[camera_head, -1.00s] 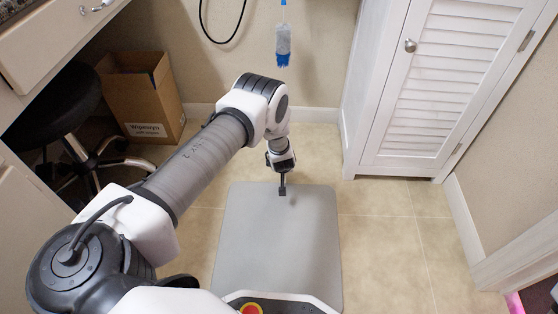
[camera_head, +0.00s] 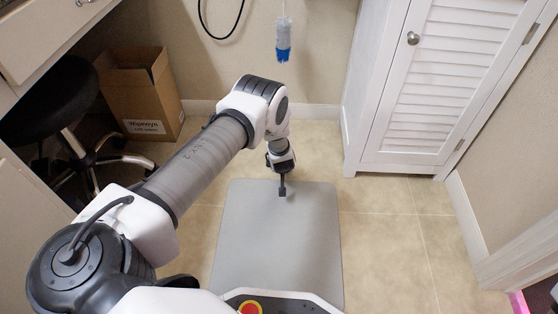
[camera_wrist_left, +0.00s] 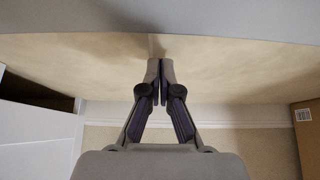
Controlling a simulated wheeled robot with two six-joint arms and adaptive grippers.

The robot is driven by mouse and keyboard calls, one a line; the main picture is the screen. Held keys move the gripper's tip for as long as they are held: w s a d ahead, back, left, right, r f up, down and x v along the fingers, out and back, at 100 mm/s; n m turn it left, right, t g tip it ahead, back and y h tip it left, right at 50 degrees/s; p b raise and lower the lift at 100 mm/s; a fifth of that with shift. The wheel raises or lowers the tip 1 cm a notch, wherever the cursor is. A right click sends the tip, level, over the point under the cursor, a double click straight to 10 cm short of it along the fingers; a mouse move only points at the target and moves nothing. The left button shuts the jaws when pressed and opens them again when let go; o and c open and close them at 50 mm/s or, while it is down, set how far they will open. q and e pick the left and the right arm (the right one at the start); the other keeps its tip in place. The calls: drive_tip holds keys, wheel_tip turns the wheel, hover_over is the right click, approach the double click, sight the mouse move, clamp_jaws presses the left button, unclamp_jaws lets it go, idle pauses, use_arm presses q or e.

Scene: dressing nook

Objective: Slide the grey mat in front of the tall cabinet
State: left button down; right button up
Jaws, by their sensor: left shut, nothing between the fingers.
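The grey mat (camera_head: 255,240) lies flat on the tiled floor in front of me in the head view. Its near end is hidden by my own base. The tall white cabinet (camera_head: 392,150) stands beyond the mat to the right, its louvred door closed. My left gripper (camera_head: 283,193) is shut and empty, pointing down over the far part of the mat. I cannot tell whether its tips touch the mat. In the left wrist view the shut fingers (camera_wrist_left: 160,72) show, with the mat (camera_wrist_left: 230,18) along the top. My right gripper is not in view.
A cardboard box (camera_head: 140,95) and a black stool (camera_head: 58,105) on a metal base stand at the left. A blue-capped bottle (camera_head: 283,38) hangs near the back wall. Bare floor (camera_head: 385,240) lies right of the mat, before the cabinet.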

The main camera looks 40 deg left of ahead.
use_arm(q)
drive_tip(key=shift+f+b, duration=0.4)
drive_tip(key=shift+f, duration=0.2)
drive_tip(key=shift+r, duration=0.1)
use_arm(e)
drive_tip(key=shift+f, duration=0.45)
use_arm(q)
drive_tip(key=shift+r, duration=0.1)
drive_tip(key=shift+s, duration=0.15)
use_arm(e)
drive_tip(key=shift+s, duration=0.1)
